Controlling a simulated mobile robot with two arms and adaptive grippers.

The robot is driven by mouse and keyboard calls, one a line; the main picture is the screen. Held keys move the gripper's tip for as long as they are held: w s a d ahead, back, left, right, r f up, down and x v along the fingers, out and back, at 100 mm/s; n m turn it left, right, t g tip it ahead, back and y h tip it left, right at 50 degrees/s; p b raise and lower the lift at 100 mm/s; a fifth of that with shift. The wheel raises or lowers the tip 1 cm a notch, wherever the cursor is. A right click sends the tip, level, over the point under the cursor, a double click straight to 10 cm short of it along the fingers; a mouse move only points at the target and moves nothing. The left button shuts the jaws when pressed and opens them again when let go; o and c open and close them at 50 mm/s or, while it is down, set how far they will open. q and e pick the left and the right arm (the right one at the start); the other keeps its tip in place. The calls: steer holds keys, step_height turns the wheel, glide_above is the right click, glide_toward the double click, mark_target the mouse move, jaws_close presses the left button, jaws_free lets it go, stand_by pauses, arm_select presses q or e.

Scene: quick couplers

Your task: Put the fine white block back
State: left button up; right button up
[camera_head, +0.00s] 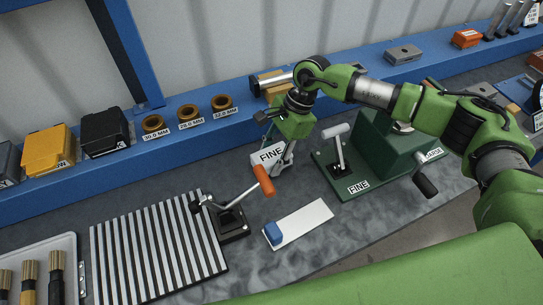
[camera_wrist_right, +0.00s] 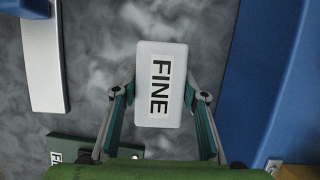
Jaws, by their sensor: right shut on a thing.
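The white block labelled FINE (camera_head: 267,155) is in my right gripper (camera_head: 282,165), near the front face of the blue ledge. In the right wrist view the block (camera_wrist_right: 160,60) lies between the two fingers (camera_wrist_right: 160,98), label toward the camera, one finger against each side. Its lower part is partly covered by the gripper in the head view. I cannot tell whether the block touches the bench. A dark green fixture (camera_head: 388,155) with a FINE label on its base and a COARSE label stands to the right. My left gripper is not in view.
A white strip with a blue end block (camera_head: 305,221) lies in front. A toggle clamp with an orange handle (camera_head: 264,180) stands beside a striped plate (camera_head: 150,250). The blue ledge (camera_head: 230,120) carries rings, a black box and a yellow box. Grey bench between is bare.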

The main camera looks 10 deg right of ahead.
mark_target(278, 151)
steer(key=shift+f+b, duration=0.3)
steer(key=o, duration=1.2)
steer(key=shift+c, duration=0.2)
steer(key=shift+r+p, duration=0.3)
steer(key=shift+p, duration=0.3)
steer(key=shift+d+r, duration=0.1)
steer(key=b+v, duration=0.1)
steer(key=v, duration=0.1)
steer(key=d+b+v, duration=0.1)
steer(key=b+v, duration=0.1)
steer(key=v, duration=0.1)
steer(key=shift+w+f, duration=0.2)
steer(key=b+v, duration=0.1)
steer(key=v, duration=0.7)
steer(key=shift+r, duration=0.15)
